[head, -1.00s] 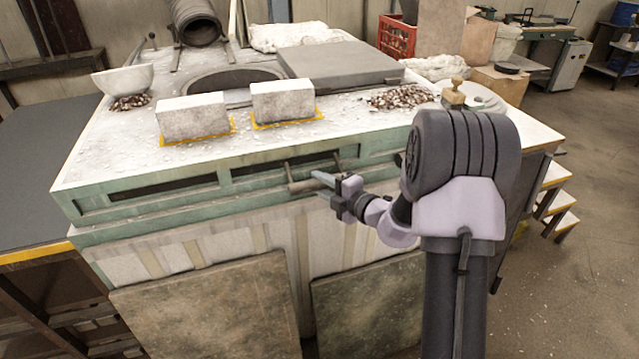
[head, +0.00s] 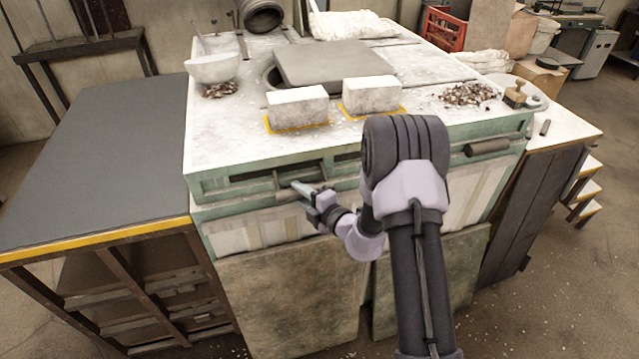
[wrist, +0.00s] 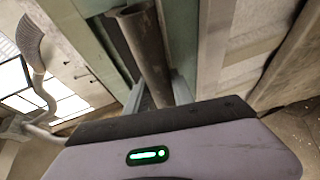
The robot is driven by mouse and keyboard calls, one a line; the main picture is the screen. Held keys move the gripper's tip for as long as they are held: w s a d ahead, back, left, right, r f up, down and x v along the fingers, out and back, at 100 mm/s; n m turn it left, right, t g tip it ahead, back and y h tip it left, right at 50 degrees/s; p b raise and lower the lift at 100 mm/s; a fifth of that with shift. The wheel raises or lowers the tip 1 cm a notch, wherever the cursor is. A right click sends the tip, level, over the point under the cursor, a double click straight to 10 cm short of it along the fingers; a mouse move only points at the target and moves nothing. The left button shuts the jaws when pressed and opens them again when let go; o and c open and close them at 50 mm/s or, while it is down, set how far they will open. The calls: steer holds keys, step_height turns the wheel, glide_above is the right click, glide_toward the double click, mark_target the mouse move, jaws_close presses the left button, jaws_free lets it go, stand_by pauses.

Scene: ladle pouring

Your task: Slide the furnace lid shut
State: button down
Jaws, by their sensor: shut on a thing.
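The furnace lid (head: 345,62) is a flat grey slab on the white furnace top. It lies over most of the round opening, and a dark crescent of the opening (head: 268,76) shows at its left edge. A dark bar handle (head: 284,196) sticks out at the slot in the green front panel. My gripper (head: 305,188) is shut on this handle at the furnace front. In the wrist view the handle (wrist: 146,48) runs between the two fingers of my gripper (wrist: 158,95). My arm hides part of the front panel and slot.
Two pale blocks (head: 297,107) sit on yellow-marked spots in front of the lid. A white bowl (head: 212,68) stands left of the opening and a tilted dark cylinder (head: 263,15) behind it. A second dark bar (head: 487,147) is at the right front. A grey table (head: 90,150) adjoins on the left.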

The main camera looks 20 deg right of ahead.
steer(key=a+p, duration=0.1)
steer(key=a, duration=0.6)
steer(key=c, duration=1.1)
jaws_free()
steer(key=p+v, duration=0.1)
steer(key=v, duration=1.6)
steer(key=shift+r, duration=0.15)
steer(key=shift+s+d, duration=0.1)
